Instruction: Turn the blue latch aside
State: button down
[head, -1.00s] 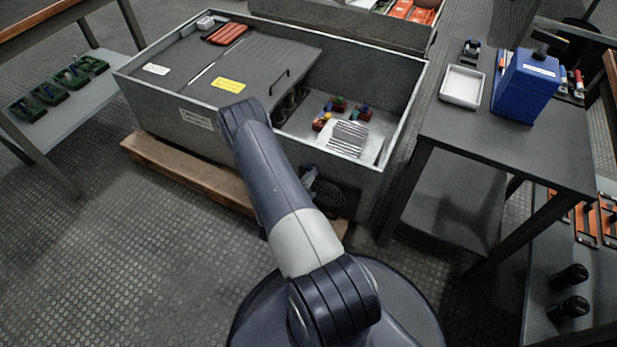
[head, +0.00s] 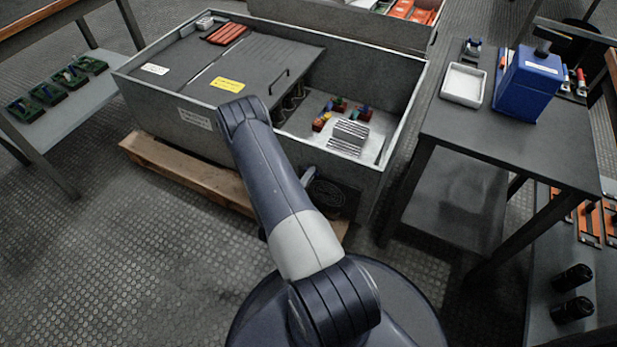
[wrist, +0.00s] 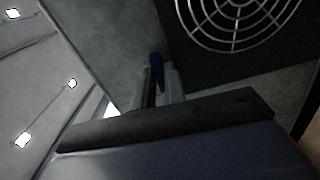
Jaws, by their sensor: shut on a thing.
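The blue latch (wrist: 156,62) shows in the wrist view as a small narrow piece standing up between the tips of my gripper (wrist: 160,80). My gripper is shut on it. The lower part of the latch is hidden between the fingers. It lies beside a round wire fan grille (wrist: 238,18) on the dark front panel.
The fan panel (head: 335,194) is low on the box front, near a wooden beam (head: 185,175). A dark table (head: 510,145) with a white tray (head: 463,84) and a blue container (head: 528,85) stands to the right. Open floor lies at the left front.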

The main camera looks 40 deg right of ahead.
jog(key=shift+n, duration=0.4)
jog(key=c, duration=1.5)
grip_release()
jog(key=shift+o, duration=0.2)
jog(key=p+v, duration=0.2)
jog(key=v, duration=0.9)
jog(key=shift+d+f, duration=0.1)
jog(key=b+x, duration=0.2)
jog(key=x, duration=0.8)
jog(key=shift+w+d, duration=0.2)
jog(key=shift+d, duration=0.15)
